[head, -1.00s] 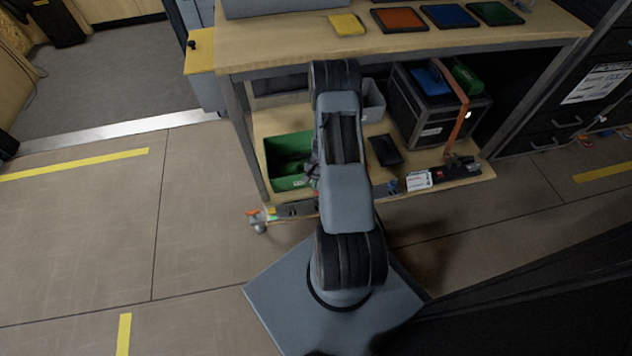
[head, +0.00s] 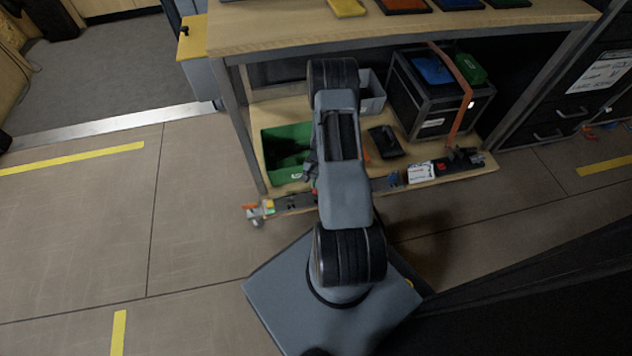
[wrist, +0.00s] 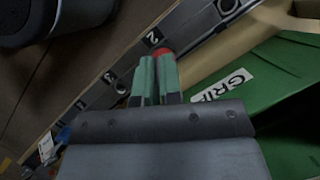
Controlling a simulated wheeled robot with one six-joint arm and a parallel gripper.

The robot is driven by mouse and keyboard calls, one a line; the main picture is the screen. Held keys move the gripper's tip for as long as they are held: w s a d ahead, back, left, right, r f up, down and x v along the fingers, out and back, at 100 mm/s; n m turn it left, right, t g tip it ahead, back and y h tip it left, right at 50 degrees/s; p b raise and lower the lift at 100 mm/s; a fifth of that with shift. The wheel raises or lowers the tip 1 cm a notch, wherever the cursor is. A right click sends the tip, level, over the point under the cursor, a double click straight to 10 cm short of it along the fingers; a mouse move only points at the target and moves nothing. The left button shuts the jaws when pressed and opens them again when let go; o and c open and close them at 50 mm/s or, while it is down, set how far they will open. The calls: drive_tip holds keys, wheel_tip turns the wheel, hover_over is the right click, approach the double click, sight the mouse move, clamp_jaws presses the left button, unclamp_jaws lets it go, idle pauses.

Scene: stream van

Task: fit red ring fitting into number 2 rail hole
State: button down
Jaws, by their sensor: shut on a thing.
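The red ring fitting (wrist: 163,51) shows at the tips of my gripper (wrist: 157,68) in the wrist view. The green fingers are shut on it. It is beside the "2" label on the dark rail (wrist: 201,26), where the number 2 hole lies. The fitting and fingers cover that hole, so I cannot tell whether the fitting is in it or just above. The open number 3 hole (wrist: 121,86) is to the lower left. In the head view the rail (head: 292,202) runs along the lower shelf's front edge; my arm hides most of my gripper and the fitting.
A green bin (head: 287,141) stands on the shelf behind the rail and shows close by in the wrist view (wrist: 273,84). A black case (head: 437,105) stands to the right. The bench top (head: 400,32) overhangs the shelf. The floor (head: 200,240) at left is clear.

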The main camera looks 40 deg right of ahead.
drive_tip(key=shift+f+b, duration=1.15)
drive_tip(key=shift+f, duration=0.45)
idle(0.4)
drive_tip(key=c, duration=1.2)
unclamp_jaws()
drive_tip(key=shift+r, duration=0.1)
drive_tip(key=p+v, duration=0.5)
drive_tip(key=v, duration=0.8)
drive_tip(key=shift+w+d+r, duration=0.15)
drive_tip(key=shift+r, duration=0.15)
